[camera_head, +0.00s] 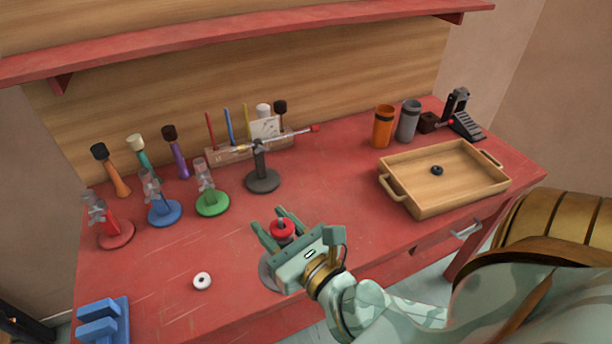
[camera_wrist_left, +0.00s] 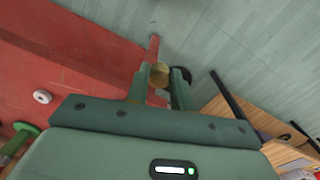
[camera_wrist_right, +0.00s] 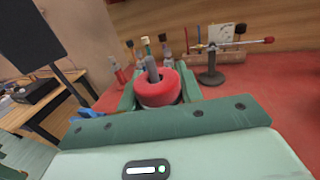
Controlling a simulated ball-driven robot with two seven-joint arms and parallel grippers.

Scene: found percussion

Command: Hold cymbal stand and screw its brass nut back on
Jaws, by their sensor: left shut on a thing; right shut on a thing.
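My right gripper (camera_head: 270,226) is shut on the red part of the cymbal stand (camera_head: 284,231), above the front of the red table. In the right wrist view the red part (camera_wrist_right: 158,92) sits between the fingers, with a grey rod (camera_wrist_right: 152,68) sticking up from it. A grey round base (camera_head: 266,272) shows partly beneath the gripper. My left gripper (camera_wrist_left: 157,92) shows only in its own wrist view. It is shut on a brass-coloured round piece, the brass nut (camera_wrist_left: 158,75), near the table's edge. The nut is apart from the rod.
A white ring (camera_head: 202,281) lies left of the stand on the table (camera_head: 160,260). A blue rack (camera_head: 103,322) is at the front left. Coloured stands (camera_head: 212,202) and a dark stand with a bar (camera_head: 263,181) are behind. A wooden tray (camera_head: 425,207) holds a black ring (camera_head: 437,170).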

